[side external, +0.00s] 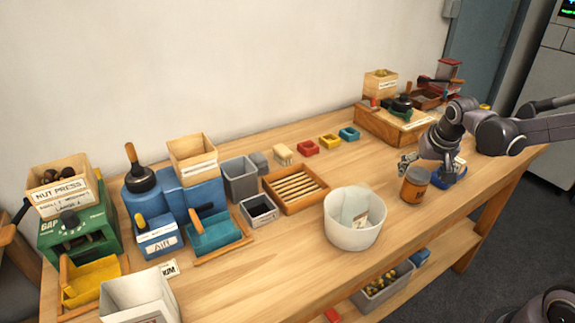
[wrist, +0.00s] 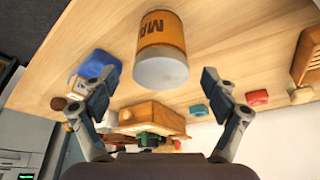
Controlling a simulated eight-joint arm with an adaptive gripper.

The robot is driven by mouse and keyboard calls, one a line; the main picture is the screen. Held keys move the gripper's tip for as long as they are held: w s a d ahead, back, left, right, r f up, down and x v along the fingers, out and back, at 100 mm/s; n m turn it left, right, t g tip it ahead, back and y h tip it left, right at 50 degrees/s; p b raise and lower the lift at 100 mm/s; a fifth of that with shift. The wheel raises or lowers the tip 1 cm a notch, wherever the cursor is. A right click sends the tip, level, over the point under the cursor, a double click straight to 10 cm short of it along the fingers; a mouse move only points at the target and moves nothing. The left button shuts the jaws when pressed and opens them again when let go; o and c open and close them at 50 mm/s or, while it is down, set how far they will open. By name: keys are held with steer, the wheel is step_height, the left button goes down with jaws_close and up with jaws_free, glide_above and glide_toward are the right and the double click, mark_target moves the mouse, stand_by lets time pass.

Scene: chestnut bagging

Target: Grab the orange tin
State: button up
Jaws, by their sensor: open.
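The orange tin (side external: 414,186) stands upright on the wooden bench near its front edge, right of the white bin. It has an orange label with dark letters, and it also shows in the wrist view (wrist: 161,42), with its pale grey end toward the open jaws. My gripper (wrist: 153,82) is open and empty, with one finger to each side below the tin in the wrist view. In the side view my gripper (side external: 428,167) is close beside the tin, on its right and behind it. I cannot tell whether a finger touches it.
A white round bin (side external: 352,234) stands left of the tin. A blue dish (side external: 459,168) lies close behind my gripper. A wooden tray with slats (side external: 318,190) and small red, yellow and teal blocks lie farther back. The bench front edge is close to the tin.

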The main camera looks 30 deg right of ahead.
steer(key=shift+x, duration=1.35)
steer(key=c, duration=1.5)
